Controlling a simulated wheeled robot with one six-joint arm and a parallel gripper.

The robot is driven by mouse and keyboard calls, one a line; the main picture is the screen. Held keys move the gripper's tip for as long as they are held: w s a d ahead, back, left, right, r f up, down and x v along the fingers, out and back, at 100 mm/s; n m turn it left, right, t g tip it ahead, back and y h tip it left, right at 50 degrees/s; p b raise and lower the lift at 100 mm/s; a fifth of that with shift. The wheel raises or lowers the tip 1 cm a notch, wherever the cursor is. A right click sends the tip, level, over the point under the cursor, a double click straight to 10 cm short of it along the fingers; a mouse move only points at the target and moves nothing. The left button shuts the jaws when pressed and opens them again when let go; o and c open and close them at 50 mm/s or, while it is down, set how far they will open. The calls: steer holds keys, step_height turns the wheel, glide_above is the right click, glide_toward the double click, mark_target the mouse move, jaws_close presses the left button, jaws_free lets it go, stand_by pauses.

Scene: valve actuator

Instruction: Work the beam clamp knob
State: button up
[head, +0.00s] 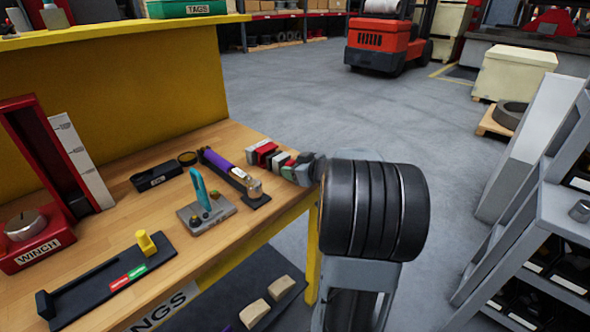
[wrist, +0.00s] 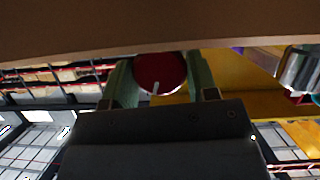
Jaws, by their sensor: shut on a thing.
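The beam clamp knob (wrist: 160,72) is a dark red round knob with a short white mark on its face, seen in the wrist view. My gripper (wrist: 161,82) has one green finger on each side of the knob and is shut on it. In the head view my gripper (head: 290,168) is at the table's right edge, at the end of a row of red, grey and white blocks (head: 265,152) that seems to be the beam clamp. The knob is mostly hidden there by my gripper and arm.
The wooden table (head: 150,238) holds a teal lever on a grey plate (head: 208,207), a purple-handled tool (head: 217,160), a black tray (head: 157,176), a yellow slider on a black rail (head: 146,243) and a red winch (head: 28,235). Grey shelving (head: 560,215) stands right; open floor lies behind.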

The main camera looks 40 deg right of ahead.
steer(key=m+b, duration=0.1)
steer(key=y+b, duration=0.1)
steer(key=shift+d+f+m+b, duration=0.1)
steer(key=shift+f+m+b, duration=0.2)
steer(key=shift+m, duration=0.1)
steer(key=shift+r+m+y+b, duration=0.3)
steer(key=shift+m+y, duration=0.1)
steer(key=shift+y, duration=0.2)
steer(key=o, duration=0.9)
steer(key=shift+o, duration=0.2)
steer(key=v, duration=1.3)
steer(key=shift+s+r, duration=0.3)
